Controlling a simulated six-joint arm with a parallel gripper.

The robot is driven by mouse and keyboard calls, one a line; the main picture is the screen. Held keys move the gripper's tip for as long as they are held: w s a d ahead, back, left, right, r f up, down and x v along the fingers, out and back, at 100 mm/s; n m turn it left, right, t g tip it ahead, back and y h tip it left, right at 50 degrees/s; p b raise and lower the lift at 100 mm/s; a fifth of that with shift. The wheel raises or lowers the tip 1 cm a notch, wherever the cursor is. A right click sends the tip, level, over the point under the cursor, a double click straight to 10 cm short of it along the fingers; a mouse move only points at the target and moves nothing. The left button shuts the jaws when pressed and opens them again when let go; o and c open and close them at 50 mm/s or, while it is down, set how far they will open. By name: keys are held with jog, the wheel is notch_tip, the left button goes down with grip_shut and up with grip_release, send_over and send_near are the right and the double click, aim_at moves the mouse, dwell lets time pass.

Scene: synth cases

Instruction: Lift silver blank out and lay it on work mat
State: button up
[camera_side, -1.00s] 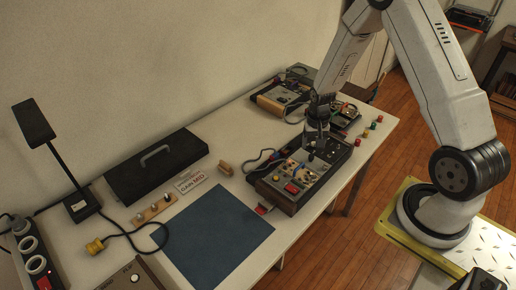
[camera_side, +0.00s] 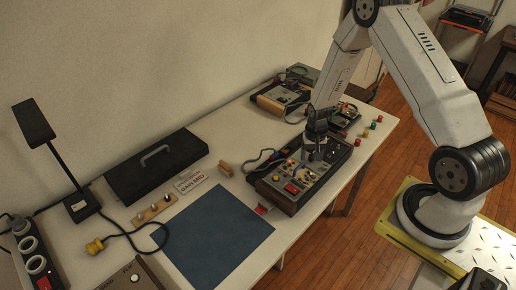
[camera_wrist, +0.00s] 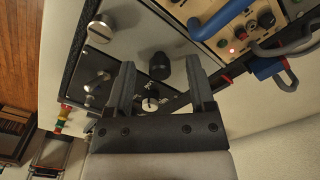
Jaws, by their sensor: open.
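The blue work mat (camera_side: 213,237) lies bare on the table in the side view. The dark synth case (camera_side: 283,199) stands to the right of it. In the wrist view a smooth silver-grey panel, which looks like the silver blank (camera_wrist: 138,38), is set in the case and carries a black knob (camera_wrist: 160,66). My gripper (camera_wrist: 160,65) is open above the panel, and the black knob appears between its fingertips. Contact cannot be told. In the side view my gripper (camera_side: 314,154) is over the far part of the case and hides the panel.
A blue cable (camera_wrist: 220,18) and a control module (camera_wrist: 250,30) border the panel in the wrist view. A black lidded box (camera_side: 157,166), a label card (camera_side: 190,181) and a lamp (camera_side: 82,204) stand left of the case. Another synth (camera_side: 280,98) stands behind.

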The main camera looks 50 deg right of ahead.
grip_shut()
jog(key=shift+r, duration=0.15)
dwell(0.4)
jog(key=shift+r, duration=0.85)
jog(key=s+a+r, duration=0.2)
jog(key=s+r, duration=0.3)
jog(key=s, duration=0.1)
jog(key=s+a+r, duration=0.2)
jog(key=s+r, duration=0.4)
jog(key=s, duration=0.1)
jog(key=shift+a, duration=0.35)
jog(key=shift+s+r, duration=0.1)
jog(key=shift+r, duration=0.2)
